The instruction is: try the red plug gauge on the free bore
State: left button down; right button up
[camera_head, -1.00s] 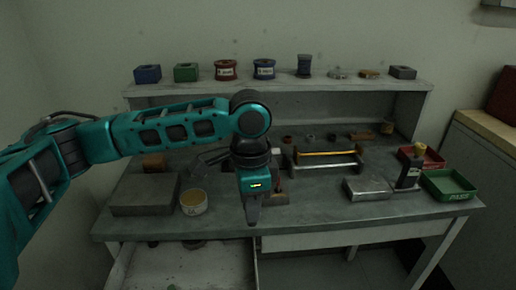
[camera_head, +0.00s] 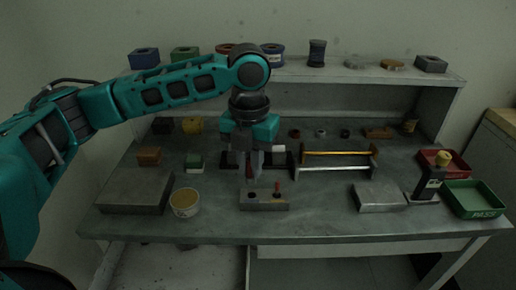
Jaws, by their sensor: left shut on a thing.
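My left gripper (camera_head: 248,178) points down above the grey steel block (camera_head: 264,202) at the front middle of the bench. It is shut on a narrow dark-red piece, which looks like the red plug gauge (camera_head: 250,170); the fingers hide most of it. A dark bore (camera_head: 252,196) shows in the block's top just below the fingers. I cannot tell whether the gauge's lower end touches the block. A pin with an orange-red top (camera_head: 277,187) stands upright in the block, right of that bore. My right gripper is not in view.
A round tub (camera_head: 185,202) and a flat grey plate (camera_head: 135,192) lie left of the block. A rack with a yellow rod (camera_head: 335,153), a silver block (camera_head: 380,197), a red tray (camera_head: 432,158) and a green PASS tray (camera_head: 474,198) are to the right. An open drawer is below.

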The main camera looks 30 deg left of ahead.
pick_arm(q)
jog(key=f+m+b, duration=0.2)
jog(key=w+f+m+b, duration=0.1)
jog(key=f, duration=0.1)
jog(key=shift+a+b, duration=0.25)
jog(key=shift+b, duration=0.05)
jog(key=shift+p, duration=0.35)
jog(key=shift+f, duration=0.5)
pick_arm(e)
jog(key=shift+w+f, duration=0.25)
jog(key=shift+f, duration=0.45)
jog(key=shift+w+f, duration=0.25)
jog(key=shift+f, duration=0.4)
pick_arm(q)
jog(key=shift+w+p, duration=0.1)
jog(key=shift+p, duration=1.4)
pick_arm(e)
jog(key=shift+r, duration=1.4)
pick_arm(q)
jog(key=shift+f, duration=0.3)
